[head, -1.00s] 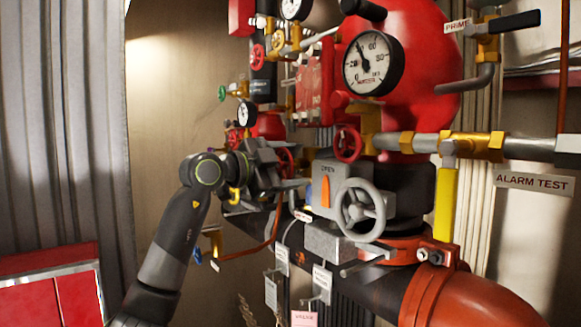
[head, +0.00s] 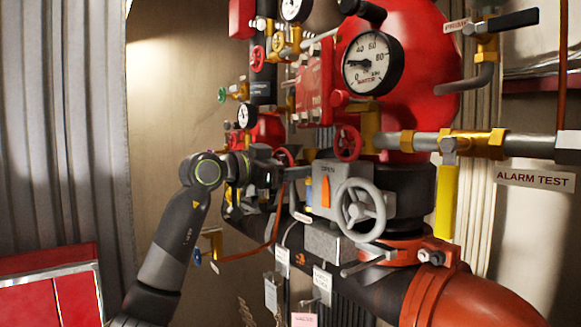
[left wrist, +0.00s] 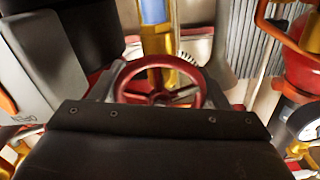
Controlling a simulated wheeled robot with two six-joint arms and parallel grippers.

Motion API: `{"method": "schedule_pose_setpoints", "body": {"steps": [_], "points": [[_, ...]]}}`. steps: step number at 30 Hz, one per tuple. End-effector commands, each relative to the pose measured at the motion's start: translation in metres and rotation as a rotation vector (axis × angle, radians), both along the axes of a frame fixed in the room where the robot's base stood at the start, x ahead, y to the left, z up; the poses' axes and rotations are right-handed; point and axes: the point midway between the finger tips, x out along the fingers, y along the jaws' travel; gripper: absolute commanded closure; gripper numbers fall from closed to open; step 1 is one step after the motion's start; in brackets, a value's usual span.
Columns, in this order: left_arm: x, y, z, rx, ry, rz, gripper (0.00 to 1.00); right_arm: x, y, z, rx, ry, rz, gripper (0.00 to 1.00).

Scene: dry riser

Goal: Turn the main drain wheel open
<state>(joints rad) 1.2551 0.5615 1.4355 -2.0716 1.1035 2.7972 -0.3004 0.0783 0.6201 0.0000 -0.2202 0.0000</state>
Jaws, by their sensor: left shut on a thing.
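The red handwheel (left wrist: 160,66) is in the middle of the left wrist view, straight ahead of my left gripper (left wrist: 162,92). In the head view only part of the red wheel (head: 284,154) shows, behind my left gripper (head: 284,174). My left gripper is shut on the red wheel. Its dark body hides the near part of the wheel, and the exact finger contact is hard to see. A yellow stem with a blue band (left wrist: 154,12) stands behind the wheel. My right gripper is not in view.
A grey gearbox marked OPEN (head: 330,198) and a grey handwheel (head: 361,210) stand close right of my left gripper. A large water gauge (head: 373,63) hangs above right. Another red wheel (head: 348,143) is nearby. The wall at left is free.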

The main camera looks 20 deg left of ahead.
Motion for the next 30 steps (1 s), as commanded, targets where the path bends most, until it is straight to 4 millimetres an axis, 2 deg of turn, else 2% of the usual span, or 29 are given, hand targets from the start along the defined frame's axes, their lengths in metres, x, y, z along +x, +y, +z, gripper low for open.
{"method": "schedule_pose_setpoints", "body": {"steps": [17, 18, 22, 30], "points": [[0.0001, 0.0001, 0.0005, -0.027, 0.02, 0.0, 0.54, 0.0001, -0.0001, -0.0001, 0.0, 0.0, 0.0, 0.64], [0.0, 0.0001, 0.0006, -0.027, 0.02, 0.0, 0.26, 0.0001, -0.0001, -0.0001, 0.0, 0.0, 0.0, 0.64], [0.0, 0.0, 0.0007, -0.025, 0.018, 0.0, 0.09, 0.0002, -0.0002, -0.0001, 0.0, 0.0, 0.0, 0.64], [0.0001, 0.0004, 0.0008, -0.024, 0.017, 0.001, 0.09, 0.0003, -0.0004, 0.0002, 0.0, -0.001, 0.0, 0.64]]}}
